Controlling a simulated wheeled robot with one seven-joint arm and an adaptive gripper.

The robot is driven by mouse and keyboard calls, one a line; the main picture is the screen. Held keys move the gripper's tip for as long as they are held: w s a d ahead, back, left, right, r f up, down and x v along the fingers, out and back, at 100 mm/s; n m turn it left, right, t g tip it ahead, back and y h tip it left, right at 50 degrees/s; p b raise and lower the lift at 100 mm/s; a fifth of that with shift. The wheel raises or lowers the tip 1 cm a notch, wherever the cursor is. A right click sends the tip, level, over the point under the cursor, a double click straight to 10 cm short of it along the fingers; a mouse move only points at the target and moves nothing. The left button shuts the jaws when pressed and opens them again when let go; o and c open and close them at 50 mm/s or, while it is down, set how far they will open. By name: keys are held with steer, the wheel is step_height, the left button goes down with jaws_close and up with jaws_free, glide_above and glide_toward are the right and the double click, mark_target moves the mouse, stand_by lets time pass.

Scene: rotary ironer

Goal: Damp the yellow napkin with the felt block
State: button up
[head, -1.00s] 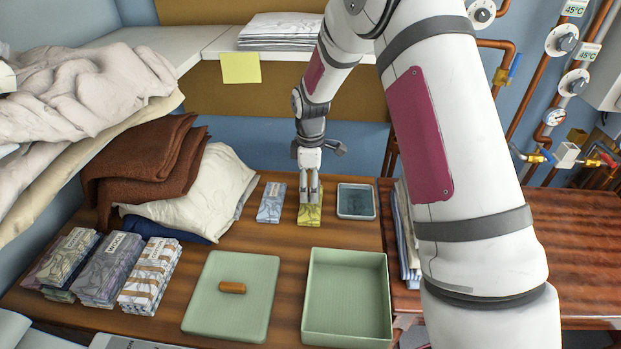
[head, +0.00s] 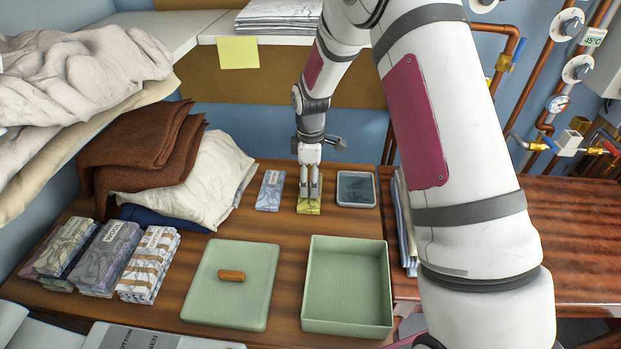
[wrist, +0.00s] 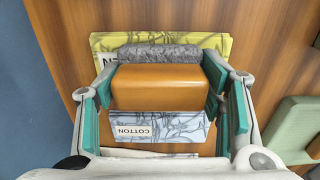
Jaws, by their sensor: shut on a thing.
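My gripper (head: 310,192) is shut on the felt block, an orange wooden block (wrist: 160,87) with a grey felt face (wrist: 158,53), held between the teal finger pads in the wrist view. The yellow napkin (head: 309,208) lies folded on the wooden table directly under my fingers. It also shows in the wrist view (wrist: 103,42), partly hidden by the block. The felt is over the yellow napkin; I cannot tell whether they touch. A blue-grey napkin stack labelled COTTON (wrist: 140,130) lies beside it, to its left in the head view (head: 270,190).
A shallow dark tray (head: 356,189) stands just right of the yellow napkin. A green open box (head: 347,316) and a green lid (head: 232,300) lie nearer me. Several napkin stacks (head: 106,255) and folded cloths (head: 140,150) are at left. A shelf (head: 290,35) hangs behind.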

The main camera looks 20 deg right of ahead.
steer(key=shift+f+b, duration=0.3)
steer(key=shift+f, duration=0.25)
stand_by(1.5)
steer(key=shift+r+p, duration=1.2)
steer(key=shift+r, duration=2.35)
